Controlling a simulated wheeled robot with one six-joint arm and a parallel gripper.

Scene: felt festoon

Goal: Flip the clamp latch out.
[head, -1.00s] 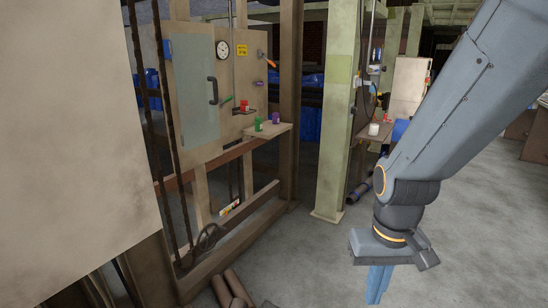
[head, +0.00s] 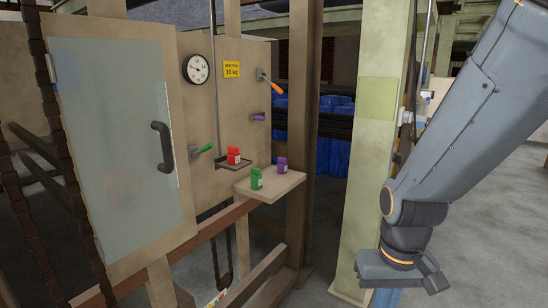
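A wooden panel (head: 245,130) on a timber frame carries several coloured handles. An orange-handled lever (head: 271,84) is at its upper right, a purple knob (head: 257,117) below it, and a green-handled lever (head: 203,150) beside the glazed door. Which of these, if any, is the clamp latch I cannot tell. My gripper (head: 386,298) hangs at the lower right, pointing down, well apart from the panel. Only the top of its blue fingers shows; the frame's lower edge cuts off the tips, so its opening is hidden.
A glazed door (head: 120,150) with a dark handle (head: 162,147) is at left. A small shelf (head: 270,188) holds green (head: 257,178) and purple (head: 282,165) blocks; a red block (head: 233,156) sits on a small ledge. A green post (head: 370,150) stands between panel and arm.

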